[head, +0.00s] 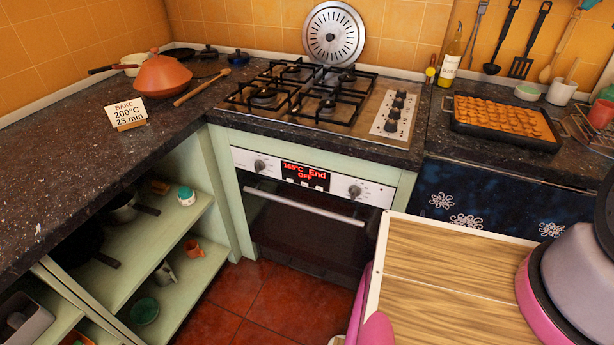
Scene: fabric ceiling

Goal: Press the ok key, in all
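The oven (310,225) stands under the gas hob with its door shut. Its control panel has a dark display (305,175) with red text that reads about "165°C End OFF"; the first digits are hard to read. A row of small keys (305,185) sits along the lower part of the display. Their labels are too small to read, so I cannot tell which is the ok key. A left knob (259,165) and a right knob (354,191) flank the display. My gripper is not in view.
A card (126,113) on the left counter reads "BAKE 200°C 25 min". A filled baking tray (503,122) sits on the right counter. A wooden-topped surface (440,275) with pink edging fills the lower right. Red floor (270,300) is clear before the oven.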

